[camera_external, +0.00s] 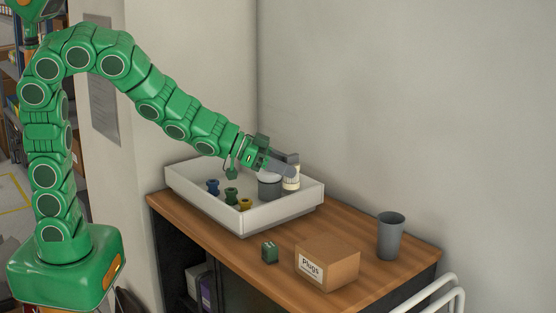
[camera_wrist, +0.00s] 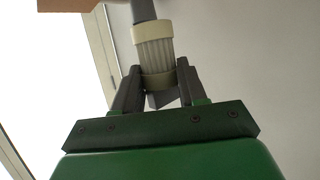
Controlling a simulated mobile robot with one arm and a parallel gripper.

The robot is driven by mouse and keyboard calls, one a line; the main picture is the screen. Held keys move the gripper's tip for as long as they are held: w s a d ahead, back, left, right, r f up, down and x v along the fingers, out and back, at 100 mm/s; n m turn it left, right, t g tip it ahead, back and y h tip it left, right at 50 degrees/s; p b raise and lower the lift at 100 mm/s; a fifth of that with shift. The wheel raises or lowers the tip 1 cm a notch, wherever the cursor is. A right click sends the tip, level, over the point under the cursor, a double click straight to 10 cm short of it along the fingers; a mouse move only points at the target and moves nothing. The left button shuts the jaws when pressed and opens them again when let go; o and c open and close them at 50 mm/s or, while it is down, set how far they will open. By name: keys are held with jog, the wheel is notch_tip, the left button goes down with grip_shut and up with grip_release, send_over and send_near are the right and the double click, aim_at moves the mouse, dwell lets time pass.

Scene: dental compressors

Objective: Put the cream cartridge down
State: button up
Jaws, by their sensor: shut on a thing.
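The cream cartridge (camera_external: 291,183) is at the right end of the white tray (camera_external: 243,222), roughly upright. In the wrist view the ribbed cream cartridge (camera_wrist: 153,48) is between the two dark fingers. My gripper (camera_external: 286,166) is shut on it, reaching in over the tray from the left; its fingers (camera_wrist: 157,92) also show in the wrist view. The cartridge's lower end is partly hidden behind the tray's rim, so I cannot tell whether it touches the tray floor.
A grey-white round container (camera_external: 269,187) stands close left of the cartridge. Blue (camera_external: 213,187), green (camera_external: 231,196) and yellow (camera_external: 245,204) plugs are in the tray. A green block (camera_external: 269,252), a Plugs box (camera_external: 327,263) and a grey cup (camera_external: 391,236) stand on the wooden top (camera_external: 372,284).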

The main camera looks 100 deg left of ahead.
aim_at(286, 178)
jog(key=shift+f, duration=1.75)
jog(key=shift+s+a+f+x, duration=0.25)
jog(key=shift+f+x, duration=0.3)
jog(key=shift+x, duration=2.2)
jog(key=shift+s+a+f+x, duration=0.25)
jog(key=shift+f+x, duration=0.35)
jog(key=shift+x, duration=2.2)
jog(key=shift+s+a+f+x, duration=0.3)
jog(key=shift+f+x, duration=0.25)
jog(key=shift+x, duration=2.2)
jog(key=shift+w+f, duration=0.1)
jog(key=shift+f, duration=1.5)
jog(key=o, duration=1.1)
jog(key=shift+c, duration=0.2)
